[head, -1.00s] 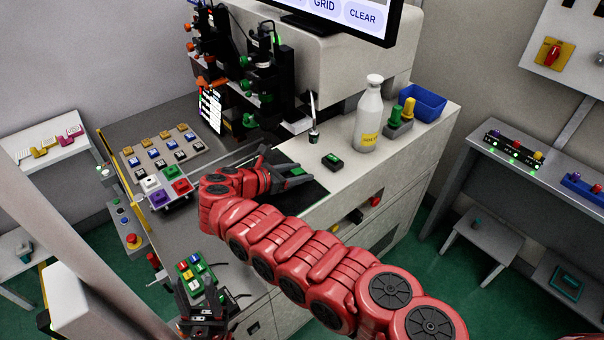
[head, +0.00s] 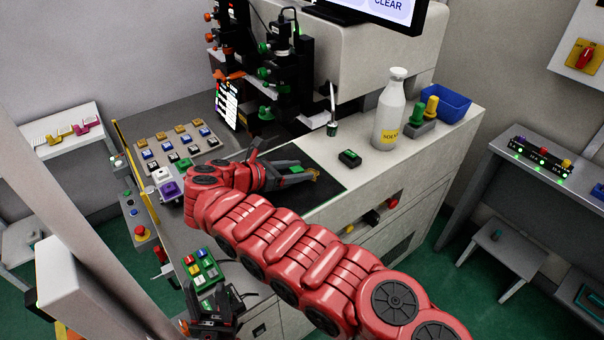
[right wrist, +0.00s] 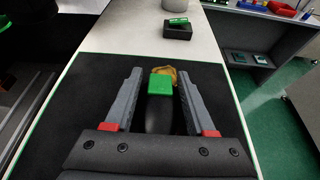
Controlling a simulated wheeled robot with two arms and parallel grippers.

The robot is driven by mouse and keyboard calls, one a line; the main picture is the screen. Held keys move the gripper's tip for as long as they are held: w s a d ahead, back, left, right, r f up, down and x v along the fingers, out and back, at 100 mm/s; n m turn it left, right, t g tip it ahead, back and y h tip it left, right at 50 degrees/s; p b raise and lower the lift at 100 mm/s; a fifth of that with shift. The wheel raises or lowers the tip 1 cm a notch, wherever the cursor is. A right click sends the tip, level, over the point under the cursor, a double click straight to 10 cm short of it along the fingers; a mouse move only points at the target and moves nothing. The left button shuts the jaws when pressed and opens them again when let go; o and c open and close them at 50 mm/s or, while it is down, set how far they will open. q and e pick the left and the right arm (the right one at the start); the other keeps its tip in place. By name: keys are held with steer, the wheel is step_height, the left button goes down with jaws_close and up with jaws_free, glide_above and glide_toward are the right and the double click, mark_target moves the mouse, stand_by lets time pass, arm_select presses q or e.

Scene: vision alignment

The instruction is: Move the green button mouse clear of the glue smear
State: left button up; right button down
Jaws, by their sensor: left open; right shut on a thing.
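The green button mouse (right wrist: 160,84) has a green front and a dark body. It sits between the fingers of my right gripper (right wrist: 160,98), which is shut on it. In the head view the mouse (head: 296,169) shows green at my right gripper (head: 298,174), over the black mat (head: 325,190). The amber glue smear (right wrist: 170,72) lies just beyond the mouse's green end, partly hidden by it; I cannot tell whether they touch. It also shows at the fingertips in the head view (head: 315,174). My left gripper (head: 221,292) is open, low beside the colored-button pad.
A dark box with a green top (head: 349,158) stands past the mat, near a white bottle (head: 390,112) and a brush in a small pot (head: 332,128). A blue bin (head: 446,103) is farther right. A button panel (head: 178,145) lies left of my right arm.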

steer(key=shift+s+a+f+b, duration=0.2)
steer(key=shift+a+b, duration=0.45)
steer(key=shift+b, duration=0.5)
steer(key=shift+s+a+f+b, duration=0.1)
steer(key=shift+s+a+b, duration=0.2)
steer(key=shift+a+b, duration=0.65)
steer(key=shift+s+a+f+b, duration=0.15)
steer(key=shift+s+a+b, duration=0.2)
steer(key=shift+b, duration=1)
steer(key=shift+a+r, duration=0.1)
steer(key=shift+a, duration=0.1)
steer(key=shift+a+b, duration=0.1)
steer(key=shift+b, duration=0.45)
steer(key=shift+w+r, duration=0.1)
